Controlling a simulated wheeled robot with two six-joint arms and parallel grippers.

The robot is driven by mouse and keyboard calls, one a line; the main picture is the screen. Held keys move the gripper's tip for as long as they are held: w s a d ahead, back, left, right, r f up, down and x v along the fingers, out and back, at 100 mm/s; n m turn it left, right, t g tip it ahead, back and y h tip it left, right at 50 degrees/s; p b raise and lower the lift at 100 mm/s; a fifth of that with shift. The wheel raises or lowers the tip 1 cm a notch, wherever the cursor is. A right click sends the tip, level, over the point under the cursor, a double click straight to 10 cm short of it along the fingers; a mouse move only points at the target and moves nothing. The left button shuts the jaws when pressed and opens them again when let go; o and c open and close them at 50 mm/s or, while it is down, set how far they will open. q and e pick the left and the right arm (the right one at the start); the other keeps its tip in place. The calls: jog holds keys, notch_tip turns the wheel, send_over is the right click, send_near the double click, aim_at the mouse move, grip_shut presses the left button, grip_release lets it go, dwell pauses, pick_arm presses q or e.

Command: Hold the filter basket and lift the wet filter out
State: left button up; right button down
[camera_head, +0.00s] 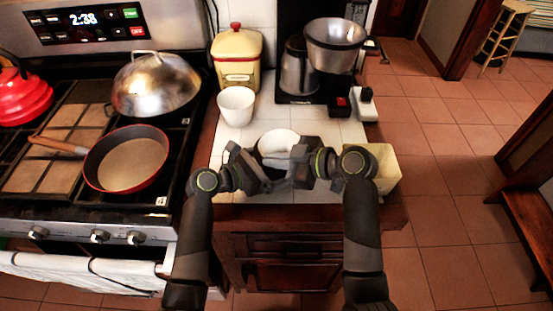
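The filter basket (334,60) looks like a silver, cone-shaped bowl on the right side of the black coffee maker, at the back of the counter. Its inside is pale and I cannot make out a filter in it. My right gripper (296,168) and my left gripper (262,178) are close together over the front of the white counter, well short of the basket. Their fingers overlap in view and are too small and dark to tell open from shut. Behind them is a white round thing (279,139), partly hidden by the grippers.
A silver carafe (298,72) stands left of the basket. A white cup (236,105) and a yellow canister (237,62) stand at the counter's left. A cream box (385,170) is at the right front, partly behind my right arm. The stove with a pan (127,162) is left.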

notch_tip(320, 180, up, 10)
jog(key=shift+f, duration=0.15)
pick_arm(q)
jog(key=o, duration=0.3)
jog(key=v, duration=1.2)
